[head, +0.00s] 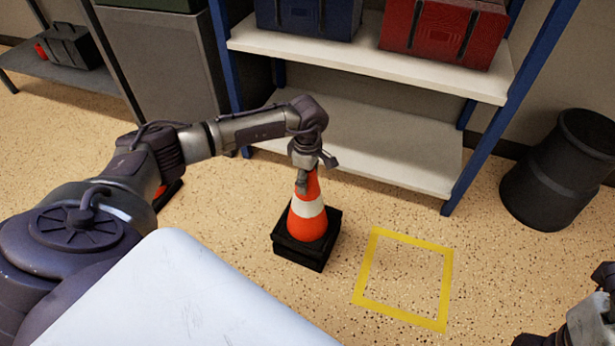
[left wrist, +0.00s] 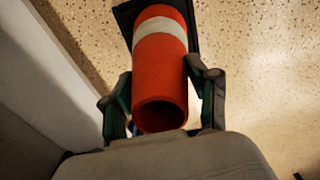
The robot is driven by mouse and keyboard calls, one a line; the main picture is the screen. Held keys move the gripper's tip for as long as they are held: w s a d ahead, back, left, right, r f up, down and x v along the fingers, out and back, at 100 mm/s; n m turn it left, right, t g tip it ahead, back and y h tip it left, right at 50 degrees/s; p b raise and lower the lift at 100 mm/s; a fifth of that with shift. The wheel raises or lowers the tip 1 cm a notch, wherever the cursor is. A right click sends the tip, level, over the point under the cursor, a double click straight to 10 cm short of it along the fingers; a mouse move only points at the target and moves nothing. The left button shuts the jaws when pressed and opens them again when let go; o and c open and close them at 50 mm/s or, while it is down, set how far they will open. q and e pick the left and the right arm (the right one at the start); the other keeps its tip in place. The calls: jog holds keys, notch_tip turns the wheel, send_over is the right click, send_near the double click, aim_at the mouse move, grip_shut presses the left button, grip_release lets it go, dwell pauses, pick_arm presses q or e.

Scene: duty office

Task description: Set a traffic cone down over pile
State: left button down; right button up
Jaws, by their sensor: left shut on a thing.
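My left gripper (head: 306,180) is shut on the top of an orange traffic cone (head: 308,226) with a white band. The cone stands upright. Its black base looks thick in the head view, like two layers stacked; whether another cone is inside it is hidden. In the left wrist view the cone (left wrist: 160,85) sits between the two fingers (left wrist: 160,100), its open top towards the camera. Part of another orange and black thing (head: 168,192), perhaps a cone, shows behind my left arm. My right gripper (head: 575,322) is only partly in view at the lower right edge.
A yellow taped square (head: 367,268) on the floor right of the cone is empty. A shelf unit (head: 385,150) with blue and red cases stands behind. A black bin (head: 555,172) stands at the right. A grey cabinet (head: 165,60) is at the back left.

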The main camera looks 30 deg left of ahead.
dwell(0.3)
pick_arm(q)
jog(key=shift+c, duration=1.3)
grip_release()
jog(key=shift+o, duration=0.2)
notch_tip(320, 180, up, 12)
